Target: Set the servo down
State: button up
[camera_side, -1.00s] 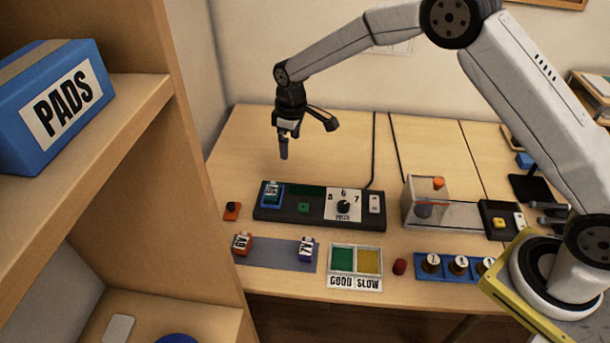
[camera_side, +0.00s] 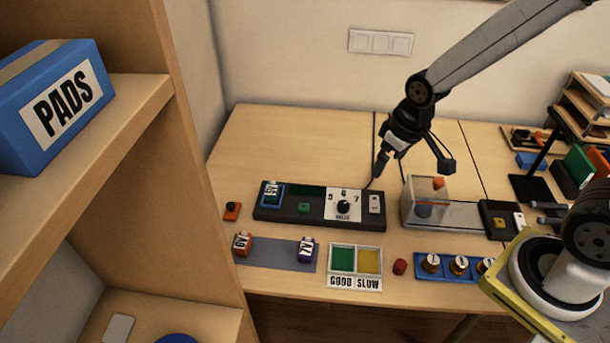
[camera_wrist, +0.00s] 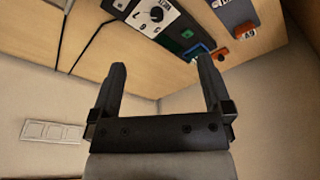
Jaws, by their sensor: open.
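A servo (camera_side: 271,190) with a white label sits in the blue holder at the left end of the dark test panel (camera_side: 315,218). An orange servo (camera_side: 242,243) and a purple servo (camera_side: 306,249) stand apart on the grey mat (camera_side: 274,252) in front of the panel. My gripper (camera_side: 380,165) is in the air behind the panel's right end, tilted downward. In the wrist view my gripper (camera_wrist: 162,72) shows two spread fingers with nothing between them. The right finger partly covers the view near the blue holder (camera_wrist: 201,51).
A clear box (camera_side: 424,201) with an orange knob stands right of the panel. A green and yellow tray (camera_side: 356,261), a red cap (camera_side: 399,267) and a blue rack (camera_side: 455,267) line the front. The table behind the panel's left half is clear.

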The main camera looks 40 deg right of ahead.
jog(key=shift+m, duration=0.5)
jog(key=s, duration=0.5)
jog(key=shift+d+f, duration=0.25)
jog(key=shift+d, duration=0.1)
